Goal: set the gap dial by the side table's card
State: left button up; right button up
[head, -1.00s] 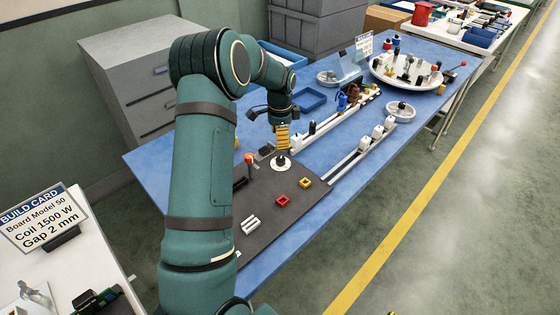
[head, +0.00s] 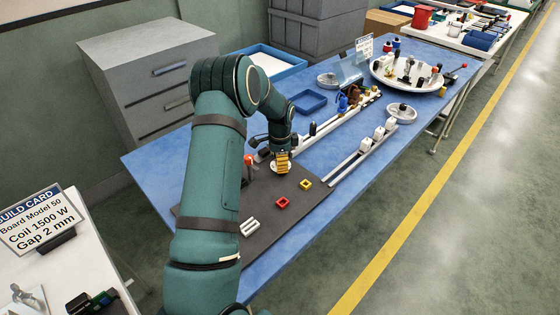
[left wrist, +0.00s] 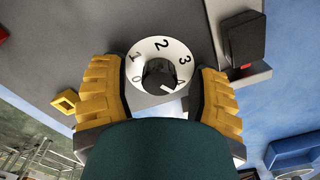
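The gap dial (left wrist: 147,49) is a white disc numbered 0 to 4 with a dark centre knob (left wrist: 158,72), seen in the left wrist view. I cannot tell its setting for sure. My left gripper (head: 283,163) is over the dial, its yellow-padded fingers apart on either side of it, and it also shows in the left wrist view (left wrist: 160,75). In the head view it mostly hides the dial. My right gripper is not in view.
The dark mat (head: 265,220) holds a red square piece (head: 282,203), a yellow square piece (head: 305,184) and white bars (head: 250,227). An orange-red topped post (head: 249,160) stands close left of the gripper. White rails and a round tray (head: 411,87) lie farther back.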

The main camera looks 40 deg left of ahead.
pick_arm(q)
grip_shut()
jog(key=shift+n, duration=0.3)
